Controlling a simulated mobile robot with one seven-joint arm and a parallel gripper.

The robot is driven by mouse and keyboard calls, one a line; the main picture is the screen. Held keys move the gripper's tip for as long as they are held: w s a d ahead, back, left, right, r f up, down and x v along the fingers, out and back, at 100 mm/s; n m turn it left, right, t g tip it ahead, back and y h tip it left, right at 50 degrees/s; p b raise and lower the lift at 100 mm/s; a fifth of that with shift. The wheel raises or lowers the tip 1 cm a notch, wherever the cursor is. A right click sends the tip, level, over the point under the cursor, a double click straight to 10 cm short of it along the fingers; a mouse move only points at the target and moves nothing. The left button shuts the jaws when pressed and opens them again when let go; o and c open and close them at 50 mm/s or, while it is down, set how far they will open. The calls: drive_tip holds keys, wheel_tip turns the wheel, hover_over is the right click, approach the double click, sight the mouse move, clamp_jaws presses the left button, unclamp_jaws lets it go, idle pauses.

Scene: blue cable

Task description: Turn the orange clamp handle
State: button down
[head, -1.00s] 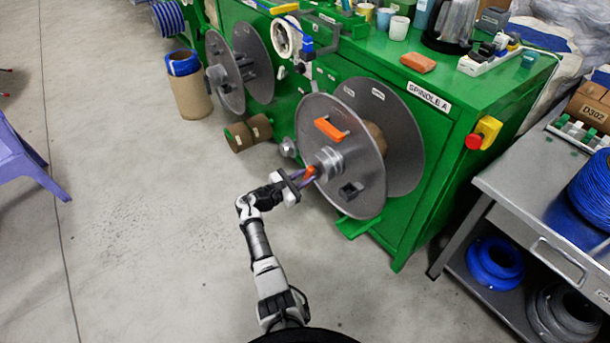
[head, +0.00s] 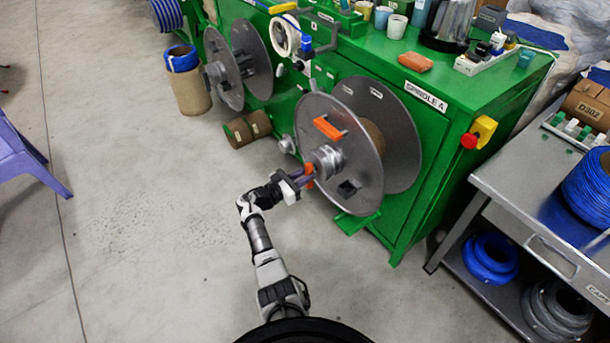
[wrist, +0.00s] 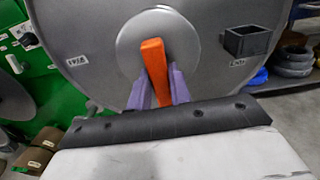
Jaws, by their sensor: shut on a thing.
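The orange clamp handle (head: 309,175) sits at the hub (head: 327,160) of the grey reel on spindle A. In the wrist view the handle (wrist: 154,70) stands nearly upright, leaning slightly left at its top, in front of the round hub plate (wrist: 188,42). My gripper (head: 306,178) reaches the hub from the lower left. Its purple fingers (wrist: 160,88) lie on both sides of the handle and are shut on it. The handle's lower end is hidden behind the gripper body.
The grey reel flange (head: 345,190) carries a second orange grip (head: 328,128) and a black box (head: 347,188). The green bench (head: 420,185) stands behind. A metal table (head: 530,190) is at right. Grey floor (head: 150,230) is open at left.

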drive_tip(key=c, duration=1.3)
unclamp_jaws()
drive_tip(key=shift+s+a, duration=0.1)
drive_tip(key=b+v, duration=0.1)
drive_tip(key=v, duration=1.2)
drive_tip(key=shift+s+a+b, duration=0.25)
drive_tip(key=shift+a+b, duration=0.05)
drive_tip(key=shift+b, duration=0.1)
